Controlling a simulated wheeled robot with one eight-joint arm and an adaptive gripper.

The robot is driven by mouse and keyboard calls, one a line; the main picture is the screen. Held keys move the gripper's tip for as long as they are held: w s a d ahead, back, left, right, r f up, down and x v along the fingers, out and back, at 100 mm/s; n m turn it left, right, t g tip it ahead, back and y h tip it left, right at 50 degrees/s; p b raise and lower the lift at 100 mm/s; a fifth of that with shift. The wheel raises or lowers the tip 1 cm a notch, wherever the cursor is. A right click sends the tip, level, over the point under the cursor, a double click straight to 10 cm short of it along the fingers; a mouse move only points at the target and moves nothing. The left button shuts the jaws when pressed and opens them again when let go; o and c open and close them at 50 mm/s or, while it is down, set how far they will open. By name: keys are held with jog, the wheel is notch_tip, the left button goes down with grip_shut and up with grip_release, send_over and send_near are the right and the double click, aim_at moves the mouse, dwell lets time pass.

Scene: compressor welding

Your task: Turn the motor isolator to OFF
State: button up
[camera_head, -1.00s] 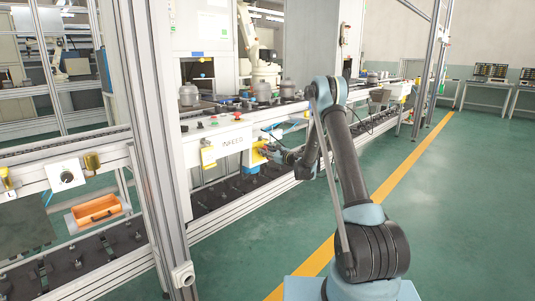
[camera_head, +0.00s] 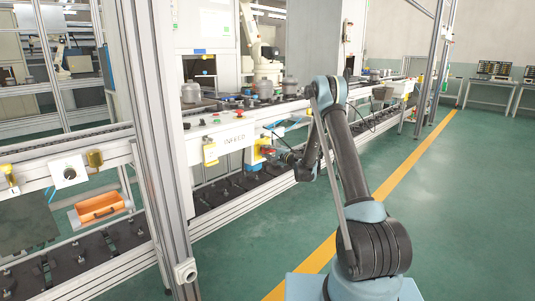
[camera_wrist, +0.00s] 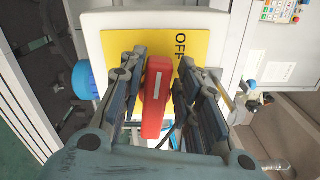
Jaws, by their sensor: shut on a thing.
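The motor isolator's red handle (camera_wrist: 152,112) stands in the middle of the wrist view on a yellow plate (camera_wrist: 212,42) in a pale housing. The plate carries the word OFF, printed sideways just right of the handle's upper end. The handle runs nearly up and down in this picture and has a pale mark on its face. My gripper (camera_wrist: 160,64) has one finger on each side of the handle and is shut on it. In the head view my gripper (camera_head: 272,154) reaches the yellow isolator (camera_head: 254,155) below the INFEED panel; the handle there is small and partly hidden.
A white control panel marked INFEED (camera_head: 234,140) sits just above and left of my gripper. A blue round part (camera_wrist: 85,80) sticks out left of the isolator. A metal frame post (camera_head: 160,150) stands nearer at left. Green floor (camera_head: 455,210) is free at right.

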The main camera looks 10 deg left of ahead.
jog(key=shift+s+a+f+n, duration=0.1)
jog(key=shift+f+n, duration=0.25)
jog(key=shift+n, duration=0.85)
jog(key=o, duration=0.8)
jog(key=shift+f, duration=0.1)
jog(key=v, duration=1.2)
